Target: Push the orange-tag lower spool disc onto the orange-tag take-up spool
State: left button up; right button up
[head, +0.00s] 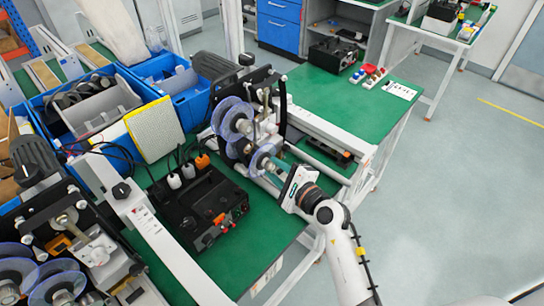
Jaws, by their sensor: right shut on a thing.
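A coder machine with translucent blue spool discs stands on the green table in the middle of the head view. The lower spool disc (262,158) is at the machine's lower front, beside the take-up spool, which is mostly hidden behind it. My right gripper (277,168) is shut on this disc, its arm coming in from the lower right. I cannot tell whether the disc is seated on the spool or apart from it. An upper disc (231,116) sits higher on the same machine. No orange tag can be made out clearly on the spool. My left gripper is not in view.
Another coder with discs (55,280) is at the lower left. The green table (335,95) has free room at the back right.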

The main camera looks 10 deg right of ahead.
aim_at(263, 159)
jog(key=shift+w+d, duration=0.1)
jog(key=shift+d, duration=0.2)
jog(key=shift+w+a+h, duration=0.1)
jog(key=shift+w+h, duration=0.2)
jog(key=shift+w, duration=0.05)
jog(key=shift+w+a, duration=0.25)
pick_arm(q)
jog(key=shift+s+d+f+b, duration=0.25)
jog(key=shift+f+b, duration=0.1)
jog(key=shift+b, duration=0.1)
pick_arm(e)
jog(key=shift+w+a, duration=0.5)
jog(key=shift+w, duration=0.2)
jog(key=shift+w+a, duration=0.5)
jog(key=shift+w, duration=0.2)
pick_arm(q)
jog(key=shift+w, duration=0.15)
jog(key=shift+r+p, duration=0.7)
pick_arm(e)
jog(key=shift+w+a, duration=0.3)
jog(key=shift+w, duration=0.1)
jog(key=shift+r, duration=0.15)
